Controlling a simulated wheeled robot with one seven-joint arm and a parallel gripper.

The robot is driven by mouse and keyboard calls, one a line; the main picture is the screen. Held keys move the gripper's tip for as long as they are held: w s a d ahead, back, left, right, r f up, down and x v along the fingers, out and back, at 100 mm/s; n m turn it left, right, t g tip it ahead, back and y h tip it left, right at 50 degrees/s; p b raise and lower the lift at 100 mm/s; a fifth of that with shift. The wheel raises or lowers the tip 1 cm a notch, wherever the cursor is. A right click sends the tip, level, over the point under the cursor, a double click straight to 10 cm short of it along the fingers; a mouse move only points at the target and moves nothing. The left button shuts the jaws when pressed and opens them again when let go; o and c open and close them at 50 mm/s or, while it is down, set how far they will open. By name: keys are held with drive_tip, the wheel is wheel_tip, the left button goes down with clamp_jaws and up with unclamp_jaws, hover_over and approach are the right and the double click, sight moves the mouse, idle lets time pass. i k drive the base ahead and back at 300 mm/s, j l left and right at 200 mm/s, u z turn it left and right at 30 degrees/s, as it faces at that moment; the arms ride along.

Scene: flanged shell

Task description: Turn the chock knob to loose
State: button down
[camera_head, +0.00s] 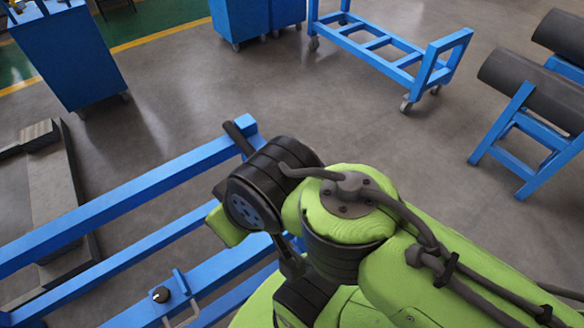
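A small round black knob (160,294), which looks like the chock knob, sits on the blue frame (125,190) at the lower left. A short upright blue bar stands just right of it. The knob's setting is too small to read. My green and black arm comes in from the lower right and its wrist is over the right end of the frame. I cannot make out my gripper's fingers; they seem hidden behind the arm. The visible arm parts are to the right of the knob and apart from it. No flanged shell can be made out.
Blue rails run across the lower left. A grey block-like stand (50,185) lies at the left. A blue cabinet (70,60), a blue wheeled cart (385,50) and dark cylinders on blue stands (530,85) are farther back. The grey floor between them is clear.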

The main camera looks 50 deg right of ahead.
sight(162, 294)
drive_tip(key=z, duration=0.7)
drive_tip(key=k+j+u, duration=0.1)
drive_tip(key=u, duration=0.3)
drive_tip(key=j+u, duration=0.15)
drive_tip(key=u, duration=0.3)
drive_tip(key=k+j+u, duration=0.15)
drive_tip(key=u, duration=0.25)
